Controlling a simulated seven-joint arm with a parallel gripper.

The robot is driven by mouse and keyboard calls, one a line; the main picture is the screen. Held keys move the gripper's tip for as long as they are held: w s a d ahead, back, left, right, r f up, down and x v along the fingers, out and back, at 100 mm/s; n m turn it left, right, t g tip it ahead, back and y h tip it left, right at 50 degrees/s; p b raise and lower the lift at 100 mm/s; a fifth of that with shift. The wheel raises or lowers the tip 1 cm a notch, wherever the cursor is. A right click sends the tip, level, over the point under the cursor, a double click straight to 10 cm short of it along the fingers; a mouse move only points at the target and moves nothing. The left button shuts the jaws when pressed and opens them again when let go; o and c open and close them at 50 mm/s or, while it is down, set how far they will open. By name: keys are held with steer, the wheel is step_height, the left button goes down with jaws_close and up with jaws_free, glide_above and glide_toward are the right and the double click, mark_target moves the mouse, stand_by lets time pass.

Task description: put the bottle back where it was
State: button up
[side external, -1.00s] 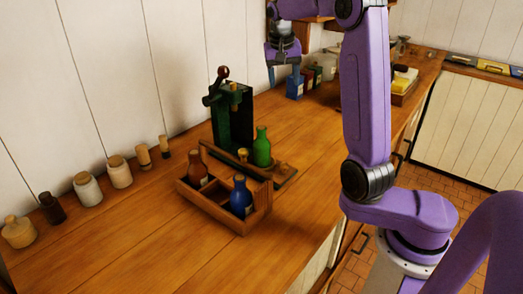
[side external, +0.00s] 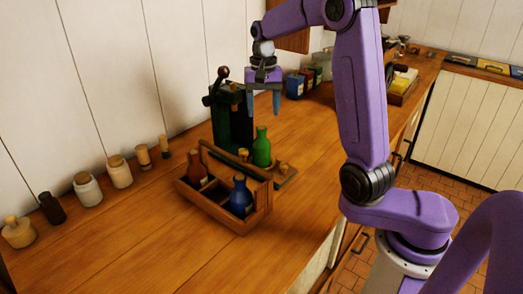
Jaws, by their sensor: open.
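A green bottle (side external: 262,152) stands upright just behind a wooden carrier (side external: 213,213), by the base board (side external: 287,177) of a dark green press (side external: 236,125); its foot is hidden by the carrier. A red-brown bottle (side external: 196,172) and a blue bottle (side external: 241,200) stand upright in the carrier, at its left and its near right. My gripper (side external: 263,107) is open and empty, pointing down. It hangs in the air above the green bottle in the picture, apart from it, close to the press top. The exact depth is hard to judge.
A cork-like piece (side external: 284,168) sits on the base board. Several jars and corks, including a white jar (side external: 88,188), line the wall at left. Dark blue and other tins (side external: 296,86) stand at the back. The counter's front right is clear.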

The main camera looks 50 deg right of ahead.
mark_target(262, 127)
steer(key=shift+w+a+f, duration=0.1)
steer(key=shift+f, duration=1.75)
steer(key=shift+w+a+f, duration=0.1)
steer(key=shift+f, duration=1.7)
jaws_close()
